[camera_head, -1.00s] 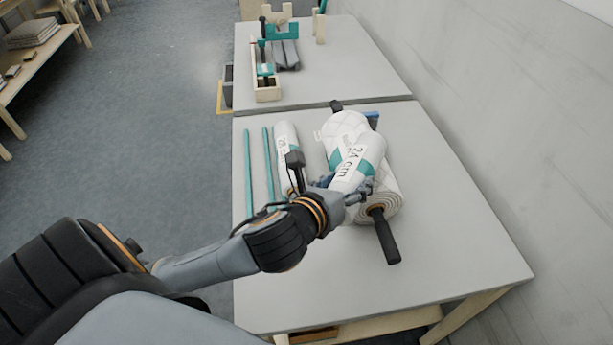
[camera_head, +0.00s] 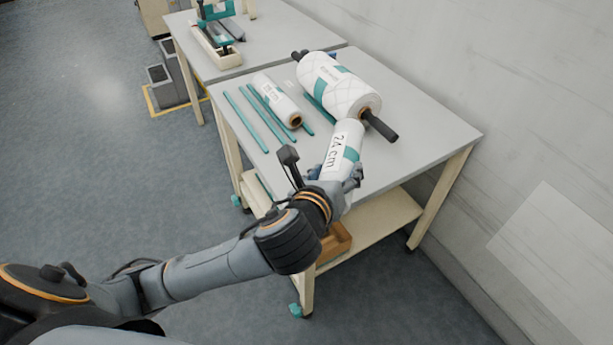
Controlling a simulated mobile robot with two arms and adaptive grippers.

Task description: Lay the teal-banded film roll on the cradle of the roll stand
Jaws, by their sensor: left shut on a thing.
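My left gripper (camera_head: 336,180) is shut on a white film roll (camera_head: 346,136) with a teal band and a "24 cm" label. The roll is held tilted, its upper end showing in front of the large quilted roll; its lower end is hidden by the gripper. In the picture it overlaps the near edge of the table (camera_head: 410,150). A wooden and teal fixture (camera_head: 217,10) on the far table is partly cut off at the top; I cannot tell whether it is the roll stand. My right gripper is not in view.
A large quilted white roll (camera_head: 340,85) on a black bar (camera_head: 381,127) lies at the table's right. Left of it are another white roll (camera_head: 277,101) and several teal rods (camera_head: 245,118). A wooden tray (camera_head: 216,46) sits on the far table. A wall stands at right.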

